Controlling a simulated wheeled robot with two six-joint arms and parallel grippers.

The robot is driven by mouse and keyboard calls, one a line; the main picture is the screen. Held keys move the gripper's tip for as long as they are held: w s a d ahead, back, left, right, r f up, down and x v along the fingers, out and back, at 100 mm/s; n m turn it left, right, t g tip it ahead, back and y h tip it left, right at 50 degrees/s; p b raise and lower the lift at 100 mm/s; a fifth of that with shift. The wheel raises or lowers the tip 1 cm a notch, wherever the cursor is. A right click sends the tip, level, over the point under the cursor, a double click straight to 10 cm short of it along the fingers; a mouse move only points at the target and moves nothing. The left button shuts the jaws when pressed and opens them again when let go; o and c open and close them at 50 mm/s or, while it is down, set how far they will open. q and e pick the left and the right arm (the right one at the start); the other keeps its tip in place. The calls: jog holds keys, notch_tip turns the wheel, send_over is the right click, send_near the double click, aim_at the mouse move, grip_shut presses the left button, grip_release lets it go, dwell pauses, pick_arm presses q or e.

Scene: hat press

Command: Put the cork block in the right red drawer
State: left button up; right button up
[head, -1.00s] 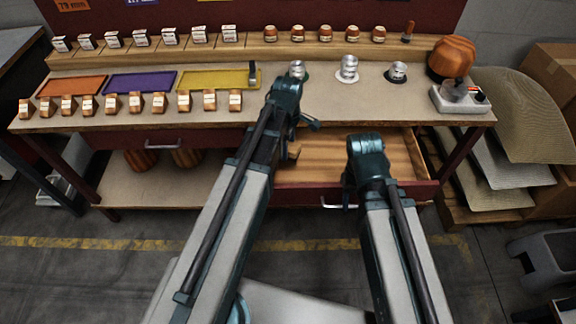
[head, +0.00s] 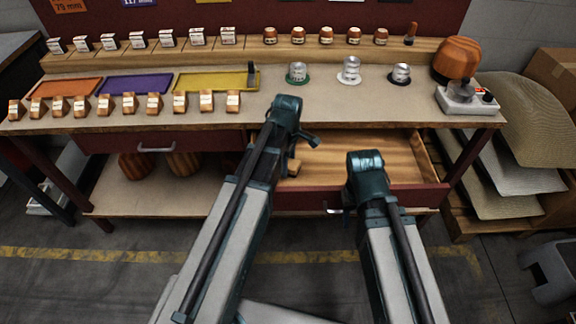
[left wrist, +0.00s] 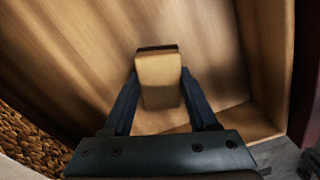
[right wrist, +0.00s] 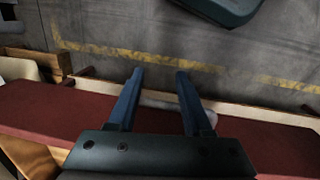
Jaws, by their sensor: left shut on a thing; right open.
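The cork block (head: 294,167) is a small tan block. My left gripper (left wrist: 160,88) is shut on it; the block also shows between its fingers in the left wrist view (left wrist: 160,78). The right red drawer (head: 405,192) is pulled open under the bench, with a bare wooden interior. The block is over the left part of that interior; its height above the drawer floor is hard to tell. My right gripper (right wrist: 158,82) is open at the outside of the drawer front, by a grey handle (right wrist: 165,102), which is partly hidden.
The bench top (head: 330,105) carries several labelled blocks, colored trays, metal pieces and a brown domed device (head: 456,58). The left drawer (head: 190,141) is closed. Curved pale sheets (head: 515,120) stand on the right.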

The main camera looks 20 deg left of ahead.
pick_arm(q)
jog(key=shift+f, duration=0.2)
jog(key=o, duration=1.2)
jog(key=shift+r, duration=0.2)
notch_tip(320, 180, up, 12)
jog(key=p, duration=1.2)
jog(key=s+d+m, duration=0.5)
jog(key=s+m, duration=0.2)
jog(key=m, duration=0.3)
jog(key=s+d+m+y, duration=0.1)
jog(key=s+d+m, duration=0.4)
jog(key=m, duration=0.5)
jog(key=shift+s+d+m, duration=0.25)
jog(key=shift+s+m, duration=0.05)
jog(key=shift+s, duration=0.85)
